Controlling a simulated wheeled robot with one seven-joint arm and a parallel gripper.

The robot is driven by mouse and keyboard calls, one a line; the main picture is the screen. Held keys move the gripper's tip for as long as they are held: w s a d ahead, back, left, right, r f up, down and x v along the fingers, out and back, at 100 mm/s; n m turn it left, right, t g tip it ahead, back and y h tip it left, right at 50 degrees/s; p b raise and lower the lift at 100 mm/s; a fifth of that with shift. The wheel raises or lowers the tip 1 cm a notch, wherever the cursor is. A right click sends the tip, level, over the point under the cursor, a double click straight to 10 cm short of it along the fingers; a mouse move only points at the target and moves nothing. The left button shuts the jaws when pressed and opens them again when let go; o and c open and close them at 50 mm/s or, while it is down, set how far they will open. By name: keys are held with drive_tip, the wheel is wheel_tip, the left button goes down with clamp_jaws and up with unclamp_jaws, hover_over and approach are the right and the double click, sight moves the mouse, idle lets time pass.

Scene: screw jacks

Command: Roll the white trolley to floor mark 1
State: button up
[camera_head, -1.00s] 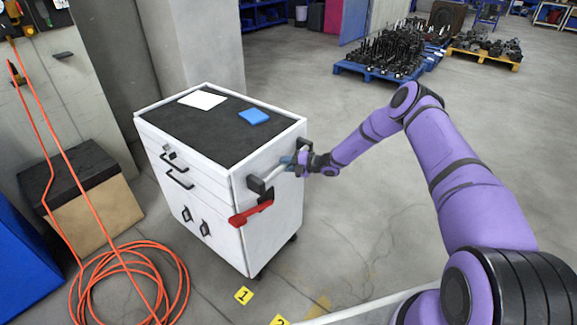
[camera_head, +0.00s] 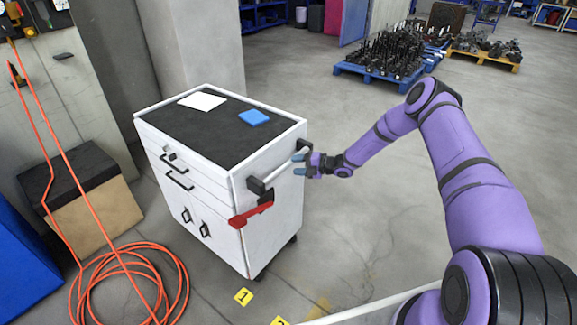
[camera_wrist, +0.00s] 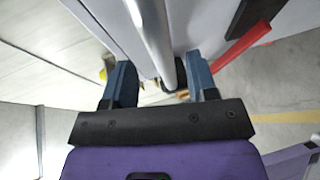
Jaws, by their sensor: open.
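The white trolley (camera_head: 275,230) stands upright with drawers and doors on its left face and a dark top. Its pale handle bar (camera_head: 280,173) sits on black brackets on the right-hand side, and shows in the wrist view (camera_wrist: 152,35). Yellow floor mark 1 (camera_head: 243,297) lies on the floor just in front of the trolley's near bottom corner. My gripper (camera_head: 302,164) is open at the far end of the handle. In the wrist view its blue fingers (camera_wrist: 162,80) stand apart on either side of the bar's line, with nothing clamped.
A red lever (camera_head: 251,214) sticks out below the handle. Orange hose (camera_head: 130,285) lies coiled left of mark 1, near a cardboard box (camera_head: 95,215). Yellow floor mark 2 (camera_head: 279,321) is at the bottom edge. A pillar stands behind the trolley. Open floor lies to the right.

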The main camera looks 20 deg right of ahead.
drive_tip(key=v, duration=0.5)
drive_tip(key=shift+s+d, duration=0.2)
drive_tip(key=shift+d, duration=0.15)
drive_tip(key=s+a+r+n+g+h, duration=0.2)
drive_tip(key=s+r+n, duration=0.5)
drive_tip(key=r, duration=0.5)
drive_tip(key=s+a+r+n+g+h, duration=0.2)
drive_tip(key=s+r+n+g, duration=0.15)
drive_tip(key=r+n, duration=0.7)
drive_tip(key=s+a+r+n+g+h, duration=0.25)
drive_tip(key=s+r+n, duration=0.4)
drive_tip(key=r, duration=0.75)
drive_tip(key=s+d+r+n+t+h, duration=0.1)
drive_tip(key=s+r+n+h, duration=0.1)
drive_tip(key=s+r+n, duration=0.5)
drive_tip(key=s+d+r+n+t+h, duration=0.1)
drive_tip(key=s+r+n+h, duration=0.25)
drive_tip(key=s, duration=0.55)
drive_tip(key=s+d+r+n+t+h, duration=0.1)
drive_tip(key=s+n, duration=0.3)
drive_tip(key=s, duration=0.4)
drive_tip(key=s+d+r+n+t+h, duration=0.1)
drive_tip(key=s+d+r+n+t, duration=0.1)
drive_tip(key=s, duration=0.6)
drive_tip(key=shift+d+r+n, duration=0.15)
drive_tip(key=shift+d+n, duration=0.45)
drive_tip(key=shift+n, duration=0.45)
